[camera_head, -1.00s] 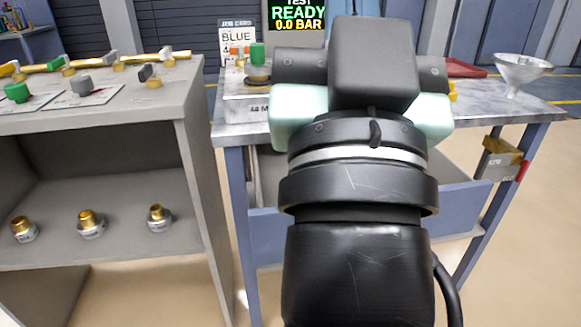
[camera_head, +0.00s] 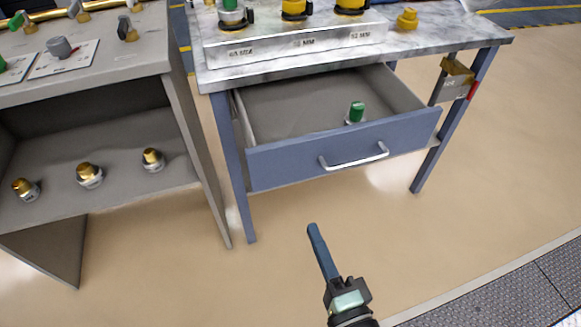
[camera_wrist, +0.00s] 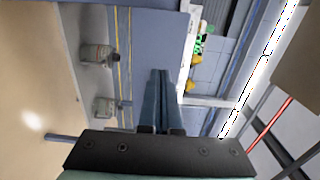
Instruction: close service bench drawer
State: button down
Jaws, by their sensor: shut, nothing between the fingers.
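The service bench drawer (camera_head: 270,167) is blue-fronted and pulled open below the marble-topped bench (camera_head: 440,42). A silver bar handle (camera_head: 353,158) is on its front. Inside the drawer lies a small green-topped fitting (camera_head: 356,112), near the front right. My gripper (camera_head: 312,228) is in front of and below the drawer front, apart from it, with its blue fingers pointing up toward the drawer. The fingers are shut together and empty. They also show in the wrist view (camera_wrist: 158,75), side by side.
A grey shelf unit (camera_head: 185,120) with several brass-topped fittings stands close to the left of the bench. A small grey box (camera_head: 452,85) hangs at the bench's right leg. The tan floor (camera_head: 240,285) in front is clear.

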aim_at(286, 166)
jog(key=x, duration=1.3)
jog(key=shift+w+a+f, duration=0.1)
jog(key=shift+w+a, duration=0.05)
jog(key=shift+w, duration=0.2)
